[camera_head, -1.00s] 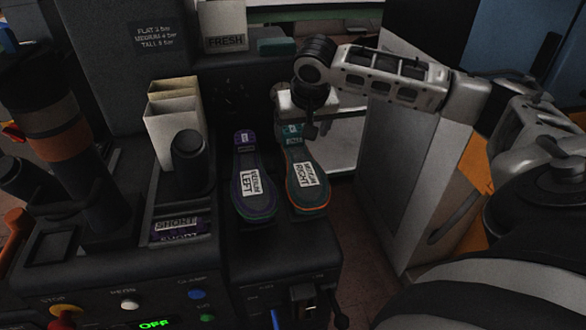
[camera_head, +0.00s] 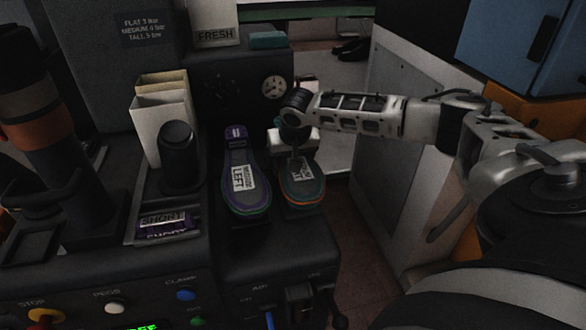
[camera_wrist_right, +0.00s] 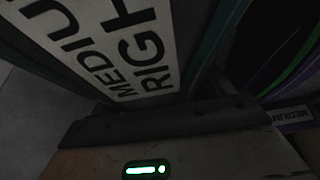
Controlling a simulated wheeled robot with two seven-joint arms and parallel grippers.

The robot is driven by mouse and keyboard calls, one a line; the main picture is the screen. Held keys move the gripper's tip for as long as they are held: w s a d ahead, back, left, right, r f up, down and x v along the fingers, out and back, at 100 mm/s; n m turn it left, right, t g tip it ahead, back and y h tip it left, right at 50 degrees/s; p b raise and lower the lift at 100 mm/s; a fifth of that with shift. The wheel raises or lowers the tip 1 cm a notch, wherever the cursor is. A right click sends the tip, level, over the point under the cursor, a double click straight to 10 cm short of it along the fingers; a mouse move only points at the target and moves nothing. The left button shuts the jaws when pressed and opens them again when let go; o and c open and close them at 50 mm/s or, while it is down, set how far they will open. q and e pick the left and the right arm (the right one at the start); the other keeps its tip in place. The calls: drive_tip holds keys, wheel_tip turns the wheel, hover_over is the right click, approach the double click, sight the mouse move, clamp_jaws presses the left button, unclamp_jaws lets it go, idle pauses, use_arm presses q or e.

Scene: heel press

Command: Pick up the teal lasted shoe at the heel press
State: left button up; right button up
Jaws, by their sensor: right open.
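The teal shoe (camera_head: 302,192), with an orange edge and a label, lies sole up on the right of a pair on the dark press. My right gripper (camera_head: 297,158) is open over its far part, pointing down and hiding that part and some of the label. The right wrist view shows the shoe's "MEDIUM RIGHT" label (camera_wrist_right: 115,45) very close. I cannot tell whether the fingers touch the shoe. A purple shoe (camera_head: 243,190) labelled "MEDIUM LEFT" lies just left of it. My left gripper is not in view.
A black post (camera_head: 181,155) and open cartons (camera_head: 160,125) stand left of the shoes. A gauge (camera_head: 274,87) is on the panel behind. A control panel with buttons (camera_head: 185,294) is in front. A grey cabinet (camera_head: 395,150) stands to the right.

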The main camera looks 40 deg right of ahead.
drive_tip(key=shift+w+f, duration=0.1)
drive_tip(key=shift+f, duration=0.15)
drive_tip(key=c, duration=1.3)
drive_tip(key=shift+o, duration=0.2)
drive_tip(key=shift+d+r, duration=0.1)
drive_tip(key=shift+r, duration=0.05)
drive_tip(key=shift+r, duration=0.1)
